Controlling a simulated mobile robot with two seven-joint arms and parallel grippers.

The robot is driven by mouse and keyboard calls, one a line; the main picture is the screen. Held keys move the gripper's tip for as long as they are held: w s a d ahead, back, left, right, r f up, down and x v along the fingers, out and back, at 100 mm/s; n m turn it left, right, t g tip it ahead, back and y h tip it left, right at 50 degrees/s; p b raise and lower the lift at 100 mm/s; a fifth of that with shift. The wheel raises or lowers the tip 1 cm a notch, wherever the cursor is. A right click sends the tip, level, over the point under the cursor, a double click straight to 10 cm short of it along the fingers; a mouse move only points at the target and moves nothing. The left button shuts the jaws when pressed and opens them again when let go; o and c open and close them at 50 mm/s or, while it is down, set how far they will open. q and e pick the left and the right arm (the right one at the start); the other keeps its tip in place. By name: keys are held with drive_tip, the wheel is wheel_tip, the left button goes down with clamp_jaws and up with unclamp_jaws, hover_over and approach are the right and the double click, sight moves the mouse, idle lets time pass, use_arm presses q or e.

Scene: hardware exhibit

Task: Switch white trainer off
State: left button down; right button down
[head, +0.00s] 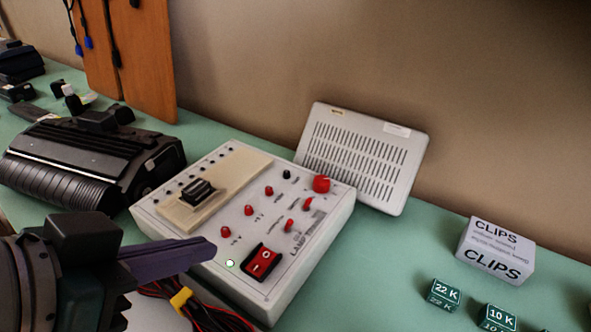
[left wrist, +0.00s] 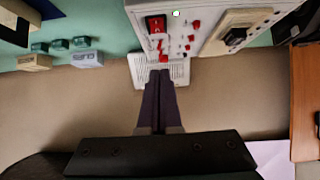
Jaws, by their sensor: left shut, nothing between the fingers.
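The white trainer (head: 212,241) is a white box with red knobs on the green bench in the middle of the head view; it also shows at the top of the left wrist view (left wrist: 208,40). Its red rocker switch (head: 262,262), marked O and I, is near the front edge; it also shows in the left wrist view (left wrist: 155,24). A small light (head: 229,263) beside it glows green-white. My left gripper (head: 212,248) is shut and empty, its fingertips left of the switch in the head view. I cannot tell whether it touches the trainer. My right gripper is not in view.
A white vented panel (head: 362,156) leans on the wall behind the trainer. A black ribbed device (head: 85,165) stands left. Red and black cables (head: 205,312) lie in front. A CLIPS box (head: 495,250) and small green boxes (head: 445,295) stand right, with clear bench between.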

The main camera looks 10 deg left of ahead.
use_arm(q)
drive_tip(key=b, duration=0.2)
hover_over(263, 257)
drive_tip(key=s, duration=0.2)
drive_tip(key=f, duration=0.6)
drive_tip(key=shift+w+a+f, duration=0.1)
drive_tip(key=shift+a, duration=0.25)
wheel_tip(263, 257, down, 2)
drive_tip(key=shift+f+b, duration=0.2)
drive_tip(key=shift+b, duration=0.35)
drive_tip(key=shift+w+d+f, duration=0.1)
drive_tip(key=shift+f, duration=0.55)
drive_tip(key=shift+w+f, duration=0.1)
drive_tip(key=shift+f, duration=0.05)
drive_tip(key=shift+w, duration=0.1)
drive_tip(key=shift+w+d+r, duration=0.2)
drive_tip(key=shift+w+d, duration=0.1)
drive_tip(key=shift+w, duration=0.3)
